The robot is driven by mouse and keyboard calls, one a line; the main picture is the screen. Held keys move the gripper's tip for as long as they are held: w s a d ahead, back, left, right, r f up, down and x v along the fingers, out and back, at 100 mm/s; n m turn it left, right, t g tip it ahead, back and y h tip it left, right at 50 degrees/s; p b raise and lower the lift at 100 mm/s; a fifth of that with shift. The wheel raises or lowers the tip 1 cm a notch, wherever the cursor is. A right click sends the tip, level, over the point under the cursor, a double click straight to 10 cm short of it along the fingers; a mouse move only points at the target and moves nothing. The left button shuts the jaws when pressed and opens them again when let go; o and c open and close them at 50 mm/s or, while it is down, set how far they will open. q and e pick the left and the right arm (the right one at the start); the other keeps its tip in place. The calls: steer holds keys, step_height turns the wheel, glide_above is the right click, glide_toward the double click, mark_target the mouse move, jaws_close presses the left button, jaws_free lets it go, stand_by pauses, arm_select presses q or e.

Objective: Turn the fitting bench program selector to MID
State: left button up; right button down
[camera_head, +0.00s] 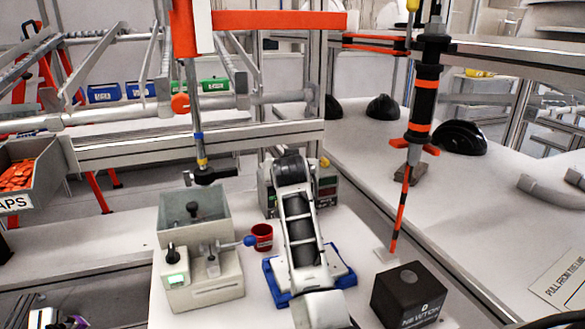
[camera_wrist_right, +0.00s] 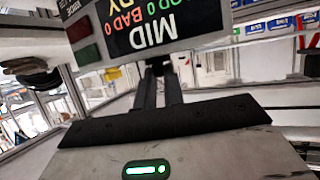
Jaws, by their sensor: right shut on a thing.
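The fitting bench control box (camera_head: 326,186) stands at the back of the near bench, behind my right arm in the head view. In the right wrist view its dark display (camera_wrist_right: 150,22) is upside down and reads MID, with good and bad counts of 0. A small dark selector knob (camera_wrist_right: 155,66) sits below the display. My right gripper (camera_wrist_right: 160,78) is shut on this knob. Its pointer is too small and hidden to read. In the head view my arm hides the knob and fingertips. My left gripper does not show.
A grey fixture (camera_head: 203,284) with a blue-ended lever and a red cup (camera_head: 262,238) stand left of my arm. A blue-edged base (camera_head: 275,285) lies under it. A black box (camera_head: 409,297) and a hanging black-and-orange tool (camera_head: 424,92) are on the right.

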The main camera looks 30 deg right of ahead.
steer(key=shift+r, duration=0.1)
steer(key=c, duration=1.5)
jaws_free()
arm_select(q)
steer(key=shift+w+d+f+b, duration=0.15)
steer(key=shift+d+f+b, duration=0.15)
steer(key=shift+b, duration=0.7)
arm_select(e)
steer(key=v, duration=1.6)
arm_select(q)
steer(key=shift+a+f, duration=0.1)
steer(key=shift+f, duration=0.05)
